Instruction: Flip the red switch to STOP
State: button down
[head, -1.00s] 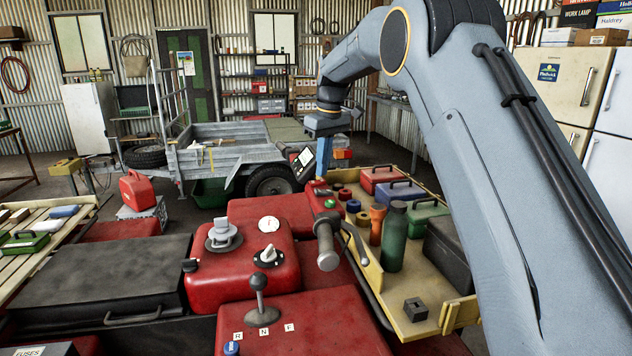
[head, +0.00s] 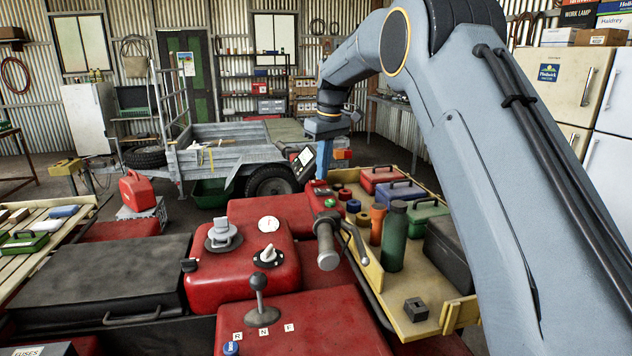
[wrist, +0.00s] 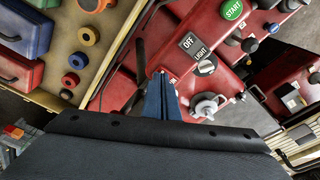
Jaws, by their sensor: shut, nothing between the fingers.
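The red control housing (wrist: 225,40) fills much of the wrist view. It carries a green START button (wrist: 231,9) and a grey knob (wrist: 207,67) beside a black OFF/LIGHT plate (wrist: 190,45). My gripper (wrist: 161,76) is shut and empty, its blue fingers together and pointing at the housing next to the plate. I cannot pick out the red switch or a STOP mark; my fingers cover part of the housing. In the head view my gripper (head: 319,181) is at the top of the handlebar control, just above its green button (head: 330,203). Contact cannot be told.
A yellow tray (head: 420,328) with bottles, tins and toolboxes lies right of the handlebar grip (head: 327,245). A gear lever (head: 260,300) and a fuel cap (head: 222,235) stand up from the red bodywork. A grey trailer (head: 225,150) is behind.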

notch_tip(320, 180, up, 7)
jog(key=p, duration=0.5)
jog(key=shift+f, duration=0.15)
dwell(0.4)
jog(key=s+d+f+m+b, duration=0.2)
jog(key=s+d+f, duration=0.3)
jog(key=s, duration=0.8)
jog(key=s+d+f+m+b, duration=0.3)
jog(key=s+d+f, duration=0.2)
jog(key=s+f, duration=0.7)
jog(key=s+d+f+m+h+b, duration=0.1)
jog(key=s+d+f+m+b, duration=0.2)
jog(key=s+f, duration=0.6)
jog(key=s+d, duration=0.2)
jog(key=s, duration=0.3)
jog(key=shift+s+b, duration=0.25)
jog(key=shift+b, duration=0.05)
